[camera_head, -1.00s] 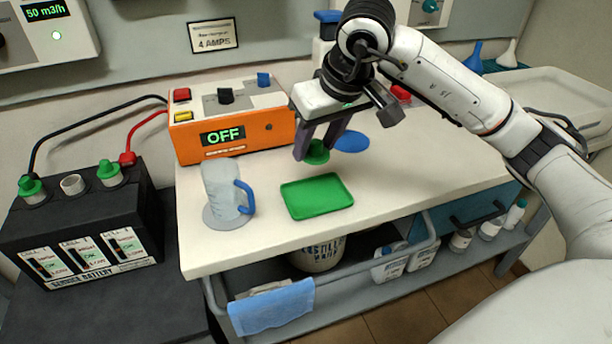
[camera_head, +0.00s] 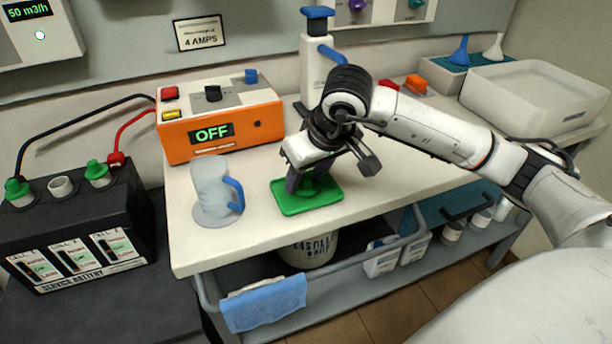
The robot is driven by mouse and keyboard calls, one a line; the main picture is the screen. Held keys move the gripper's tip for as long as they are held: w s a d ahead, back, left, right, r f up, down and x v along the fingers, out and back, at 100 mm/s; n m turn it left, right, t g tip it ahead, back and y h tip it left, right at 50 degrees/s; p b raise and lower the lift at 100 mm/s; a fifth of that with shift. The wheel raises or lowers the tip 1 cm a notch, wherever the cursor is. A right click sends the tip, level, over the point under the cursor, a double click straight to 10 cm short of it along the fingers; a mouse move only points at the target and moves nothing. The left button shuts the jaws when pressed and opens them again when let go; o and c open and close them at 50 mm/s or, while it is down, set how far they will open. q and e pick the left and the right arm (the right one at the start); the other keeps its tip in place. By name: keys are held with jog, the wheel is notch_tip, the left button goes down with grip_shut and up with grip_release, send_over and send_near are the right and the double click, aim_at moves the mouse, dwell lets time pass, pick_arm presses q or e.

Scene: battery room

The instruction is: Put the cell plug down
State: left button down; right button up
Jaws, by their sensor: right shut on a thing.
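My right gripper (camera_head: 306,186) points down over the green tray (camera_head: 287,207) and is shut on the green cell plug (camera_head: 308,189). The plug is low at the tray and partly hidden by the fingers; I cannot tell whether it touches the tray floor. The black service battery (camera_head: 85,235) stands at the left. Two green plugs, one left (camera_head: 17,190) and one right (camera_head: 97,172), sit on its top, with the open middle cell (camera_head: 61,187) between them. My left gripper is not in view.
A clear jug (camera_head: 211,190) with a blue handle stands just left of the tray. The orange charger (camera_head: 218,128), reading OFF, is behind. A white dispenser bottle (camera_head: 317,65) and a white basin (camera_head: 535,95) stand farther back. The bench front right of the tray is clear.

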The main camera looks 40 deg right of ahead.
jog(key=o, duration=1)
jog(key=shift+f, duration=0.1)
jog(key=v, duration=1.2)
jog(key=shift+p, duration=0.4)
